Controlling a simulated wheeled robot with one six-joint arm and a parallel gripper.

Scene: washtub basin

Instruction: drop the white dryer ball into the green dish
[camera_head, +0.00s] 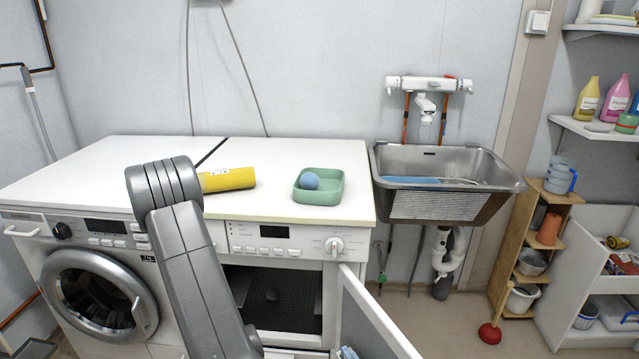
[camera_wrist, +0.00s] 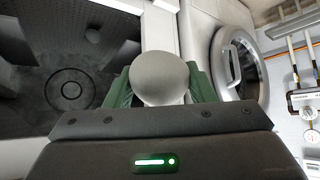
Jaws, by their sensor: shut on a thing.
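The white dryer ball (camera_wrist: 160,72) is held between the green fingers of my gripper (camera_wrist: 162,88) in the wrist view. It looks greyish in the shade. The head view shows neither the ball nor the gripper; only my grey arm shows there, in front of the machines. The green dish (camera_head: 334,193) is a shallow square dish with rounded corners. It stands on the white worktop near its right front corner. A blue ball (camera_head: 309,180) lies in the dish, at its left side.
A yellow cylinder (camera_head: 233,179) lies on the worktop left of the dish. Below, an open door (camera_head: 372,325) swings out from the right machine. A round-doored washer (camera_head: 95,295) stands left. A steel sink (camera_head: 447,165) is to the right.

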